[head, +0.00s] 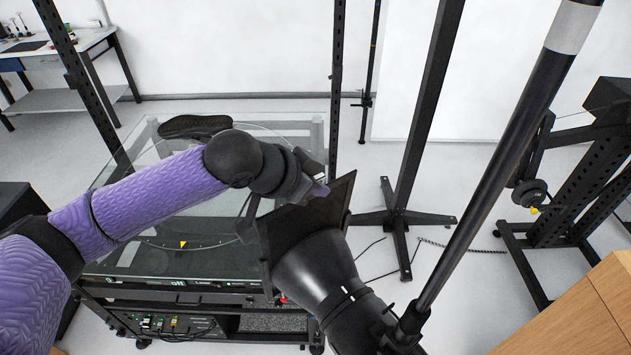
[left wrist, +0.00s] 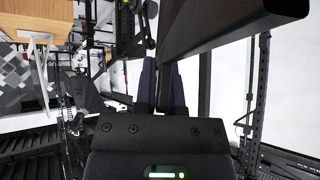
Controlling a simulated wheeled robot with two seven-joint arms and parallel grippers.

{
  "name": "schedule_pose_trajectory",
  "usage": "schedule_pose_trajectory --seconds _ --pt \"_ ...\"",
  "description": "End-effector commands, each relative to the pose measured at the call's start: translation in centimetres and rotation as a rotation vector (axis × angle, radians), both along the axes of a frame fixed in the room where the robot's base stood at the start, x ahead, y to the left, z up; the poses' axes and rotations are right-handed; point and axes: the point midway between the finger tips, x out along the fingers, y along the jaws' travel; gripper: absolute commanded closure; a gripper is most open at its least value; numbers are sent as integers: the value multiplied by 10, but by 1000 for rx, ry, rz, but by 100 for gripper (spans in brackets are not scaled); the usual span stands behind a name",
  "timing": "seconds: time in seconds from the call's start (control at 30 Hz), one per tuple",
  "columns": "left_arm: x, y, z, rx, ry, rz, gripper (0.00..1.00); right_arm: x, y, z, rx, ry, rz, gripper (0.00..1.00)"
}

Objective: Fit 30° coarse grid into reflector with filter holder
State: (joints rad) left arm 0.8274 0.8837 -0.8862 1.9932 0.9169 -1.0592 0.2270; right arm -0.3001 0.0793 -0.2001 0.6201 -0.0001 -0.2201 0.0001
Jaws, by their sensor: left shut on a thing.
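The black reflector (head: 317,272) is on a lamp at lower centre in the head view, its mouth turned up and away. Dark flat panels (head: 340,200) stand at its mouth. My left gripper (head: 318,190) is at the mouth, by the panels' upper edge. Its purple fingers (left wrist: 163,85) are close together in the left wrist view, in front of a dark panel (left wrist: 222,28). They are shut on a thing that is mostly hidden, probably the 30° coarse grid. I cannot tell whether it touches the filter holder. My right gripper is not in view.
A glass-topped turntable (head: 130,255) stands behind the reflector, with a dark shoe-like item (head: 195,125) on it. A thick black pole (head: 500,165) crosses right of the reflector. A black stand (head: 400,215) is behind it. A wooden box (head: 575,315) is at lower right.

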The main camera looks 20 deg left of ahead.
Motion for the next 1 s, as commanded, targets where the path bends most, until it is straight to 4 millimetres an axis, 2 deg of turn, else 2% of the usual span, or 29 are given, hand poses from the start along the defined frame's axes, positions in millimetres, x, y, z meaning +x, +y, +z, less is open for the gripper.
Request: schedule_pose_trajectory --seconds 1.0 --pt "2 2 -26 -1 0 -1 100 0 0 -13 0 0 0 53"
